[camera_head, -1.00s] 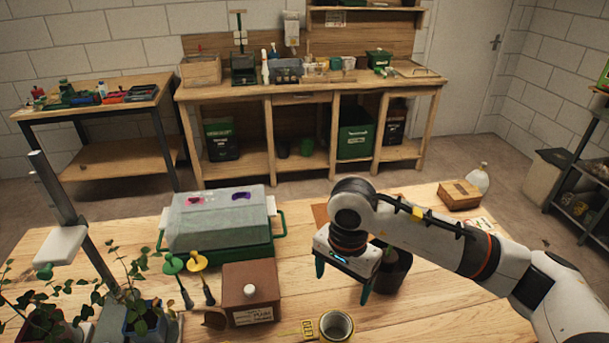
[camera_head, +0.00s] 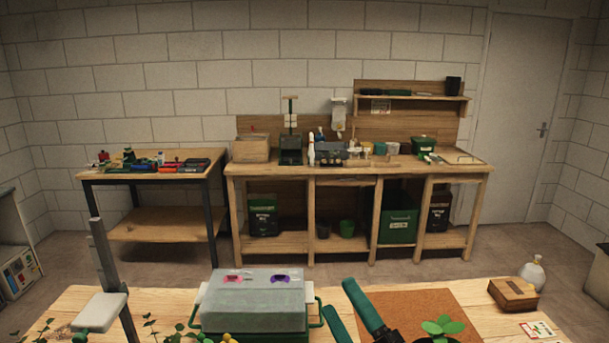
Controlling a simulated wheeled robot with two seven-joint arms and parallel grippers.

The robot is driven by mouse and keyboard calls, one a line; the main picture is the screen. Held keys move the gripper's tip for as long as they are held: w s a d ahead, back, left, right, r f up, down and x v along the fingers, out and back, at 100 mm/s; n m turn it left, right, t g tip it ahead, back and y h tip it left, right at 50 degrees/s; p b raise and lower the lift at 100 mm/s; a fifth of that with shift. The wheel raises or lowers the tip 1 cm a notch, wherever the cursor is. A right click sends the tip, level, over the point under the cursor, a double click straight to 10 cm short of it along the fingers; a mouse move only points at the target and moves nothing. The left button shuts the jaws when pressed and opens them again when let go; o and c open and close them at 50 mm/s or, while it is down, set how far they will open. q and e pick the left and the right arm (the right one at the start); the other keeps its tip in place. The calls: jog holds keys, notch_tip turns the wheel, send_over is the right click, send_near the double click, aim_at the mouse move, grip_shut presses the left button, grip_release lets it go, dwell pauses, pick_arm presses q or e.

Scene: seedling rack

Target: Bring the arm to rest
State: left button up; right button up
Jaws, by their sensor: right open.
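My right gripper (camera_head: 341,298) shows at the bottom edge, right of the middle. Its two green fingers are apart, with nothing visible between them, and they point up and to the left in the picture. They are in front of the brown mat (camera_head: 452,301) and right of the green-framed box with a clear lid (camera_head: 256,302). Only a dark bit of the rest of the gripper shows, and the arm behind it is cut off by the picture's lower edge. My left gripper is out of view.
A leafy seedling (camera_head: 443,327) stands close right of the gripper. A small wooden box (camera_head: 513,294), a clear bag (camera_head: 533,271) and cards (camera_head: 538,330) are at the right. A grey post with a white block (camera_head: 100,312) and leaves are at the left.

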jog(key=s+d+f+m+g+h, duration=0.2)
jog(key=d+f+m+g+h, duration=0.3)
jog(key=f+m, duration=0.45)
jog(key=s+d+f+m+g+h, duration=0.2)
jog(key=d+f+m+h, duration=0.55)
jog(key=f, duration=0.25)
jog(key=s+d+f+m+g+y, duration=0.1)
jog(key=s+f+m+g, duration=0.2)
jog(key=s+f+g, duration=0.45)
jog(key=s+d+f+m+g, duration=0.15)
jog(key=s+f, duration=0.35)
jog(key=s, duration=0.5)
notch_tip(320, 180, down, 26)
jog(key=s+g, duration=0.1)
jog(key=g, duration=0.1)
jog(key=s+d+f+g, duration=0.1)
jog(key=s+d+f, duration=0.1)
jog(key=s+f, duration=1.3)
jog(key=shift+s+d, duration=0.3)
jog(key=shift+s, duration=0.2)
